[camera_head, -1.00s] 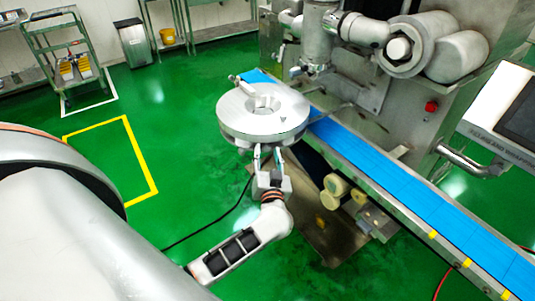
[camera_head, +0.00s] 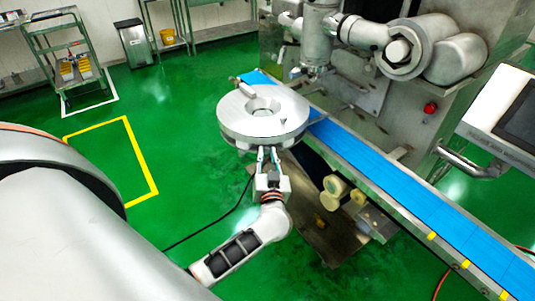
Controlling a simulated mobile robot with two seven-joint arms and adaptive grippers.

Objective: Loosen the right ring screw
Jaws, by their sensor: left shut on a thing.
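The round pale metal ring (camera_head: 290,108), with a central hole, stands near the far end of the blue conveyor. My left gripper (camera_head: 268,152) is at the ring's near rim, pointing away from me, with its two fingers close together. It is shut on a small part at or just under that rim. By its place this is the right ring screw, but the fingers and the rim hide it, so its shape cannot be seen. A small metal piece lies on the ring's far left rim. My right gripper is not in view.
The blue conveyor belt (camera_head: 400,187) runs from behind the ring to the lower right. The machine body (camera_head: 390,95) stands behind it, with a screen panel (camera_head: 515,115) at right. Yellowish rollers (camera_head: 336,184) sit under the conveyor's near side.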

